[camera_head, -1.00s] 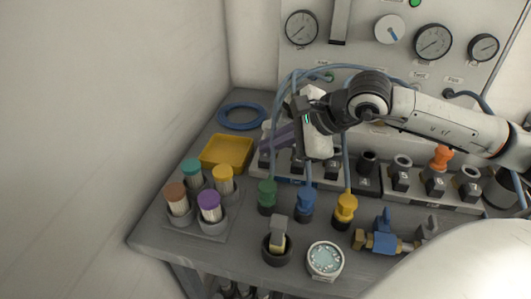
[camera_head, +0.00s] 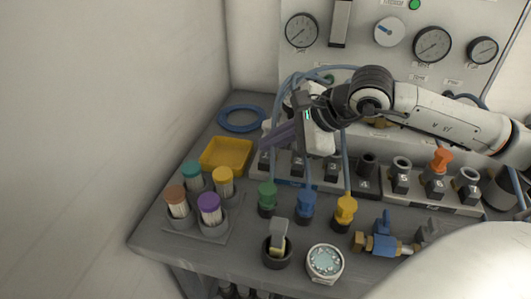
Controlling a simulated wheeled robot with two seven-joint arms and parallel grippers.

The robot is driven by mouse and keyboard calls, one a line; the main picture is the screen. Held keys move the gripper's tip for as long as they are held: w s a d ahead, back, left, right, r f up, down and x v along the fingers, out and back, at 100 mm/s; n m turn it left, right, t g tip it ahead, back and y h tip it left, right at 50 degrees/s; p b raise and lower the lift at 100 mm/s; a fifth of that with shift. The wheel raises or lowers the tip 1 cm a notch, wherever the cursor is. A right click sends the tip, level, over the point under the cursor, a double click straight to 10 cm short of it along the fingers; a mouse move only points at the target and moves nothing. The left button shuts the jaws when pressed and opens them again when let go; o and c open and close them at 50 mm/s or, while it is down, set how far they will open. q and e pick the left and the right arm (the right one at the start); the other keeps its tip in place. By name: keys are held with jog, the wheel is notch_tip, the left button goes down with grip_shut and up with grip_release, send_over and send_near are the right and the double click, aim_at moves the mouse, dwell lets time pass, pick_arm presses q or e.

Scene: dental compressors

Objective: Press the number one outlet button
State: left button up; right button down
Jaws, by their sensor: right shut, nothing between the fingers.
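A row of numbered outlets stands along the back of the bench, with dark cylindrical tops on grey number blocks. The number one outlet (camera_head: 265,163) is at the left end, and its upper part is largely hidden by my right gripper. My right gripper (camera_head: 268,141) is shut and empty, its dark fingers pointing left just over that end of the row. Whether the fingers touch the number one button cannot be told. My right arm comes in from the right, above the other outlets. My left gripper is not in view.
A gauge panel (camera_head: 360,60) rises behind the row. Blue hoses run down to green (camera_head: 267,196), blue (camera_head: 305,206) and yellow (camera_head: 345,212) fittings in front. A yellow tray (camera_head: 226,142), a blue ring (camera_head: 240,131) and capped brush holders (camera_head: 209,209) stand left.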

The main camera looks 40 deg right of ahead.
jog(key=shift+r, duration=0.15)
jog(key=shift+r+p, duration=1.35)
jog(key=shift+r, duration=1.1)
